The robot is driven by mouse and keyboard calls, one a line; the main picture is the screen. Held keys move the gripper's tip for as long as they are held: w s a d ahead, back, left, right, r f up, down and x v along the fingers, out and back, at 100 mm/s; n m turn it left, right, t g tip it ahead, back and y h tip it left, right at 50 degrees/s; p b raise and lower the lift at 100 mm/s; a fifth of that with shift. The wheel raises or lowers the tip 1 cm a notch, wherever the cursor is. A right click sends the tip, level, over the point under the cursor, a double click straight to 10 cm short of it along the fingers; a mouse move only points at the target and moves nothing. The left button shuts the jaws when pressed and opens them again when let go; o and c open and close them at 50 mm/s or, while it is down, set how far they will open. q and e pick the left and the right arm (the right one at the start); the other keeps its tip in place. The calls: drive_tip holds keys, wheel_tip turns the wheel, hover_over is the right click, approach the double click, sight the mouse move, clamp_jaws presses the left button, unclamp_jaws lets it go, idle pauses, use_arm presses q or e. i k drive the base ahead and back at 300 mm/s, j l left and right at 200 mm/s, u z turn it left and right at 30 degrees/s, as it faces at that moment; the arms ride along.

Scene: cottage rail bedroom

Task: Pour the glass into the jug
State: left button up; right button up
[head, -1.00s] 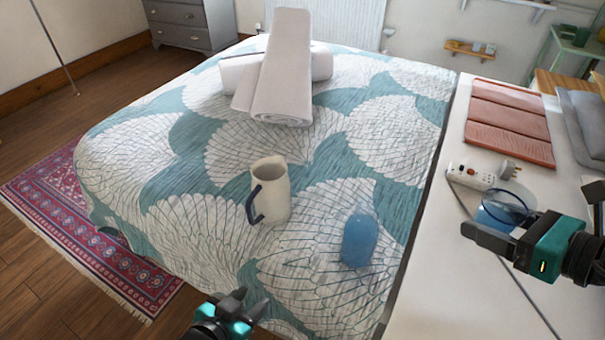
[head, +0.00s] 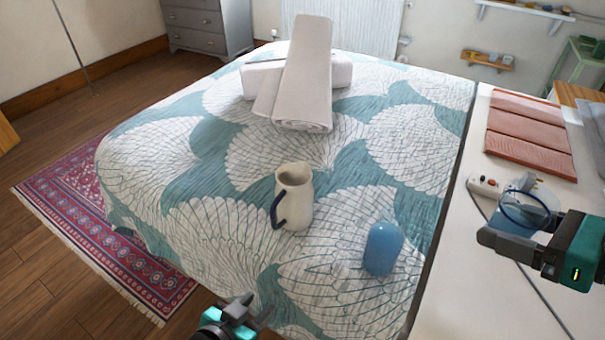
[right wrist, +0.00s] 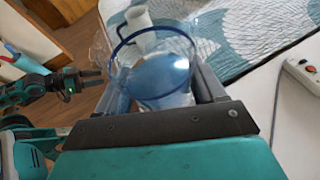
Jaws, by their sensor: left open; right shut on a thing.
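The glass (head: 522,214), clear with a blue rim and blue contents, is held by my right gripper (head: 510,232) above the white surface at the right. In the right wrist view the glass (right wrist: 150,75) sits between the fingers, its rim toward the camera. The cream jug (head: 294,198) with a dark blue handle stands upright on the bed, well left of the glass; its inside is not clear to see. Part of it also shows beyond the glass in the right wrist view (right wrist: 139,20). My left gripper (head: 248,310) is open and empty at the bottom edge, nearer than the jug.
A blue rounded object (head: 383,248) stands on the bed between the jug and my right gripper. Towels (head: 305,75) lie further back on the bed (head: 190,190). A power strip (head: 484,186) and a reddish folded item (head: 530,133) lie on the white surface (head: 450,290).

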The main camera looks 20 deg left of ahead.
sight(293, 202)
drive_tip(key=j, duration=0.5)
drive_tip(key=k+j, duration=0.15)
drive_tip(key=j, duration=0.55)
drive_tip(key=i+j, duration=0.1)
drive_tip(key=j, duration=0.15)
drive_tip(key=i+j, duration=0.5)
